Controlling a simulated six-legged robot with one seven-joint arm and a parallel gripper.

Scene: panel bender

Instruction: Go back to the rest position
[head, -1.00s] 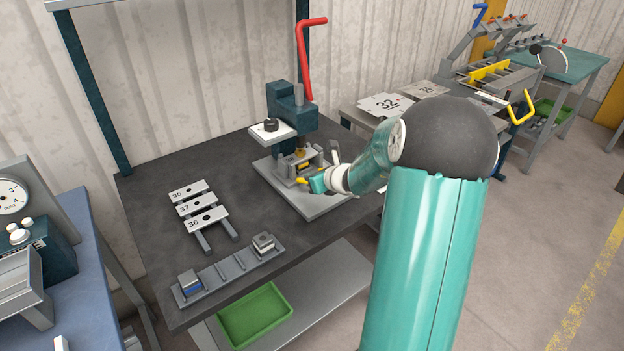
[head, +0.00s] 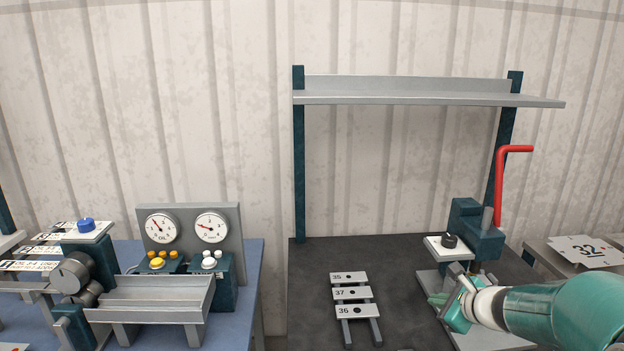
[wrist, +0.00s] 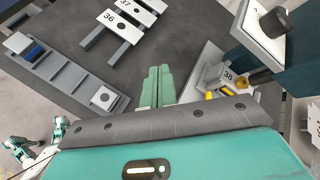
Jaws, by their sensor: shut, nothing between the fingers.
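My gripper (head: 440,300) is at the lower right of the head view, just left of the small press (head: 474,235) with the red lever (head: 499,185). In the wrist view its two green fingers (wrist: 157,86) lie side by side, closed, with nothing between them. They are above the dark bench top, between the slotted grey rack (wrist: 65,72) and the press base. The arm hides part of the press base in the head view.
Plates 35 (head: 349,277), 37 (head: 352,293) and 36 (head: 357,311) lie on a two-bar stand on the dark bench (head: 400,255). A shelf (head: 420,99) spans above. A blue bench (head: 253,262) with gauges stands left. A plate marked 32 (head: 586,250) lies right.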

